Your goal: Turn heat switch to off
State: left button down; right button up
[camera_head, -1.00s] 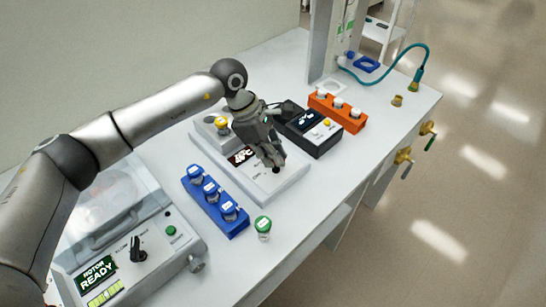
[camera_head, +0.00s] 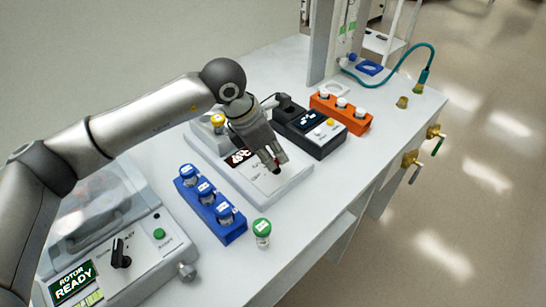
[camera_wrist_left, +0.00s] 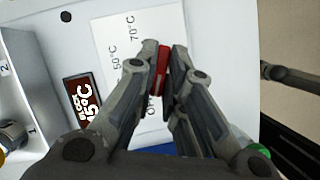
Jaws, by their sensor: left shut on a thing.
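The heat switch is a small red part (camera_wrist_left: 163,68) on the white top of a heating unit (camera_head: 287,186). In the left wrist view it stands between my left fingertips, beside a white label printed 50°C and 70°C. Another label word is mostly covered by a finger. My left gripper (camera_head: 275,166) reaches down onto the unit and is shut on the switch; it also shows in the left wrist view (camera_wrist_left: 161,75). The exact switch setting is hidden by the fingers. My right gripper is not in view.
A blue rack (camera_head: 220,226) with blue-capped vials and a green-capped vial (camera_head: 262,231) stand in front. A black device (camera_head: 318,140) and an orange rack (camera_head: 360,122) stand beyond. A centrifuge reading ROTOR READY (camera_head: 73,280) is at lower left.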

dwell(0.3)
pick_arm(q)
jog(key=c, duration=1.5)
grip_release()
jog(key=shift+r, duration=0.1)
jog(key=v, duration=1.2)
jog(key=shift+a, duration=0.1)
